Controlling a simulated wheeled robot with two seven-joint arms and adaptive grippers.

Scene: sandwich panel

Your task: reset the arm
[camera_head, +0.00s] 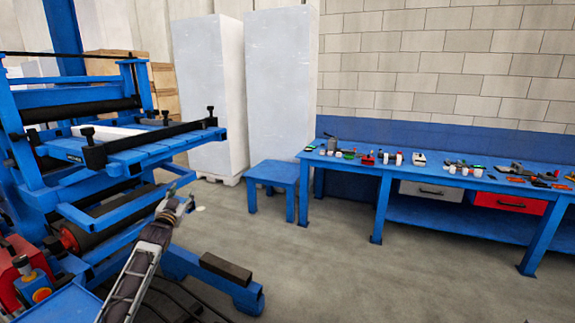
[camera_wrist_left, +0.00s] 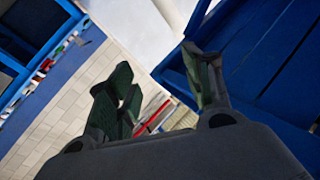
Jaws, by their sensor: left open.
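My left arm (camera_head: 146,262) comes in from the lower left in the head view. Its gripper (camera_head: 180,203) is beside the blue roller machine (camera_head: 150,150), in front of the machine's lower frame. In the left wrist view the two fingers of the left gripper (camera_wrist_left: 165,90) stand apart with nothing between them. The gripper is open and empty. My right gripper does not show in either view.
A blue workbench (camera_head: 405,167) with several small tools stands along the brick wall at right. A small blue table (camera_head: 273,173) is in the middle. White tall blocks (camera_head: 280,90) stand behind. The grey floor (camera_head: 330,270) is clear at centre right.

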